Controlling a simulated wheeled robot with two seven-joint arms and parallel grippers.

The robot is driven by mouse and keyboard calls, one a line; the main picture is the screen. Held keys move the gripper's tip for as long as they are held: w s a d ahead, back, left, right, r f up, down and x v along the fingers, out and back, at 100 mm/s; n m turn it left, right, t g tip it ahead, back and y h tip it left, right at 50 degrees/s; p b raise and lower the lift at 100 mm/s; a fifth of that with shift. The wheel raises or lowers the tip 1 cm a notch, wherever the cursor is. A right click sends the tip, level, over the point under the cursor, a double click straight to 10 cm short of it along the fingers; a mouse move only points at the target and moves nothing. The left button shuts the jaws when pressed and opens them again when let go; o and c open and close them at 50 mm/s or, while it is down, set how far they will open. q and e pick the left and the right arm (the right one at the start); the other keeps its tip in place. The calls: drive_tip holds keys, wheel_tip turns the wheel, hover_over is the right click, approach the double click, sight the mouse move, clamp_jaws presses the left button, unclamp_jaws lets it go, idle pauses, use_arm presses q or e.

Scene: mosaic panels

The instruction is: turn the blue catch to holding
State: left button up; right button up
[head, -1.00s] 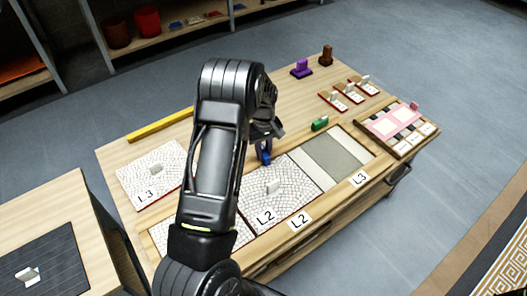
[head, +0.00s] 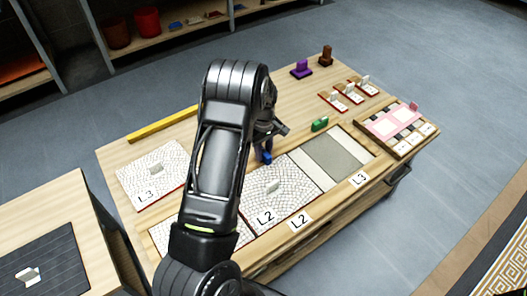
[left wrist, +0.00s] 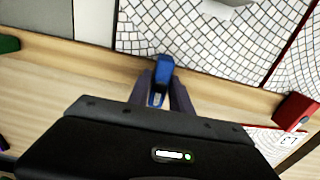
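The blue catch (head: 264,157) stands at the far edge of the middle L2 mosaic panel (head: 294,203), partly hidden by my left arm in the head view. In the left wrist view the blue catch (left wrist: 163,72) lies between the fingertips of my left gripper (left wrist: 163,82). The fingers press close along both its sides, and its far end reaches to the panel's edge. In the head view my left gripper (head: 268,140) is mostly behind my arm. My right gripper is not in view.
A green catch (head: 320,123) stands to the right by the grey panel (head: 338,153). A red catch (left wrist: 297,110) shows in the left wrist view. A loose L3 panel (head: 152,178) lies left, near a yellow bar (head: 162,124). A pink-topped tray (head: 393,121) sits at the right.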

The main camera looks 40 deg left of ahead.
sight(264, 151)
use_arm(q)
drive_tip(key=o, duration=0.3)
wheel_tip(264, 151, up, 8)
drive_tip(key=shift+f+p, duration=0.1)
drive_tip(key=shift+p, duration=0.2)
idle(0.7)
